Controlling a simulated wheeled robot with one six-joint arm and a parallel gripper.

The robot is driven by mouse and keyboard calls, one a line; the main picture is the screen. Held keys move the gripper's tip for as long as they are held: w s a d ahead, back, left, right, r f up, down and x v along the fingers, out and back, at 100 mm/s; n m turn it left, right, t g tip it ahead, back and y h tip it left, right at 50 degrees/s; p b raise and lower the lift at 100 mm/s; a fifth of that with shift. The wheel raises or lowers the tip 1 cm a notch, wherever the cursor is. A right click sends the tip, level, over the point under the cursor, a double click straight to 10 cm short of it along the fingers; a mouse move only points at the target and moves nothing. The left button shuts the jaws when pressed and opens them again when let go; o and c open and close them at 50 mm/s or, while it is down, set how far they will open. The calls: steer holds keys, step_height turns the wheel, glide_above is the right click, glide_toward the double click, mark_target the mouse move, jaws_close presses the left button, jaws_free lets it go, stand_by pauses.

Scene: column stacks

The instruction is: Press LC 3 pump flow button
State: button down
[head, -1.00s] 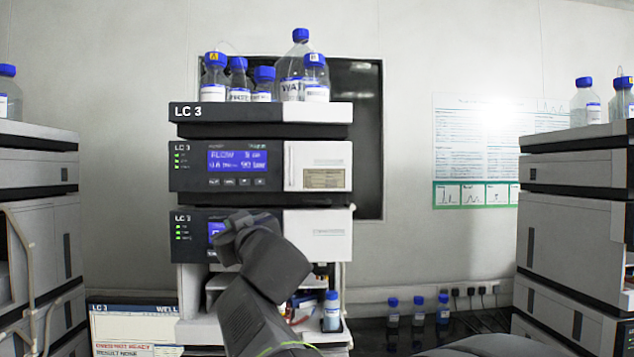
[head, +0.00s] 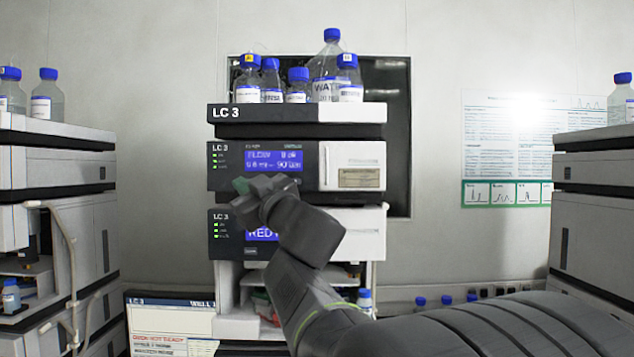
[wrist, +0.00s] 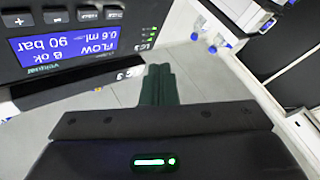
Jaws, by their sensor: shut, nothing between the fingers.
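The LC 3 pump module (head: 231,168) is the upper dark-fronted unit in the stack, with a lit blue display (head: 274,161) reading FLOW and 90 bar. In the wrist view the display (wrist: 65,45) appears upside down, with a row of small grey buttons (wrist: 87,14) at the picture's top edge. Plus and minus marks are readable; the other two labels are too small to read surely. My gripper (head: 243,186) is shut and empty, in front of the module's lower edge, hiding the button row in the head view. Its closed fingers (wrist: 158,85) point past the panel's corner, apart from the buttons.
A second module (head: 226,240) with a blue display sits below, partly covered by my arm. Blue-capped bottles (head: 330,70) stand on the top tray (head: 265,130).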

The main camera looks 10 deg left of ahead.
steer(key=w+a+p, duration=0.1)
steer(key=w, duration=0.6)
steer(key=shift+w+a+p, duration=0.15)
steer(key=shift+a+p, duration=0.15)
steer(key=shift+a, duration=0.05)
stand_by(1.7)
steer(key=shift+w+a+p, duration=0.1)
steer(key=shift+w+p, duration=0.2)
steer(key=shift+w, duration=0.1)
steer(key=shift+w+a, duration=0.1)
steer(key=shift+w, duration=0.3)
stand_by(0.5)
steer(key=shift+s, duration=0.1)
steer(key=shift+s+d, duration=0.2)
steer(key=shift+s, duration=0.5)
steer(key=shift+s, duration=0.1)
